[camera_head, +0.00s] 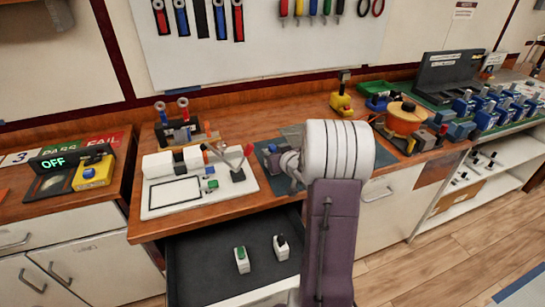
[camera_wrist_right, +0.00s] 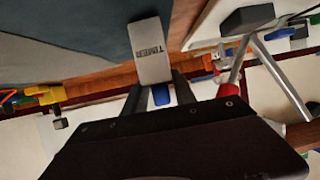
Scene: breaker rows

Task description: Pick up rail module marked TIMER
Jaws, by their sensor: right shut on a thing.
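The rail module marked TIMER (camera_wrist_right: 151,52) is a pale grey block with dark lettering in the right wrist view. My right gripper (camera_wrist_right: 158,88) is shut on it, with a dark finger on either side of its lower end. A blue bit shows between the fingers. Behind the module is a dark blue-grey surface. In the head view my right arm reaches over the dark mat (camera_head: 264,149) on the bench, and its wrist hides most of the gripper there. I cannot make out the module in that view. My left gripper is not in view.
An open dark drawer below the bench holds a green-topped module (camera_head: 241,260) and a black-topped module (camera_head: 281,247). A white fixture plate (camera_head: 158,207) stands left of the mat. An orange spool (camera_head: 404,118) and several blue modules (camera_head: 487,120) stand to the right.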

